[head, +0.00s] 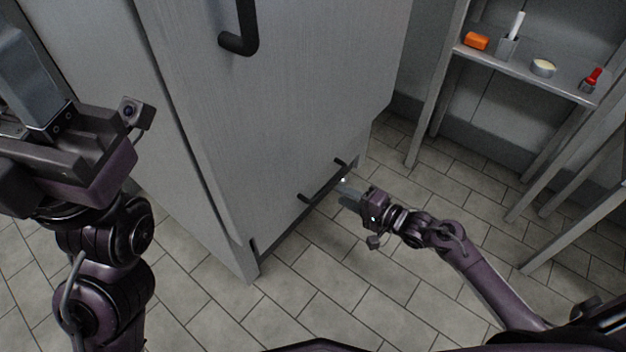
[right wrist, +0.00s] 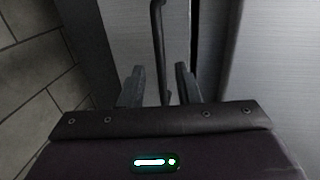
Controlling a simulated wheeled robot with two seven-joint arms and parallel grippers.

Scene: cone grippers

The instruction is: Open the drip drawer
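The drip drawer is low at the foot of a tall grey cabinet (head: 290,100), with a black bar handle (head: 322,183). It looks shut in the head view. My right gripper (head: 347,192) is low by the handle, on its right side in the head view. In the right wrist view the fingers (right wrist: 158,80) are apart, and the handle bar (right wrist: 158,40) shows upright in the gap between them. I cannot tell whether they touch it. My left gripper (head: 35,95) is raised at the left edge; its fingertips are not clearly seen.
A larger black handle (head: 240,40) is higher on the cabinet door. Tiled floor (head: 330,290) in front of the cabinet is clear.

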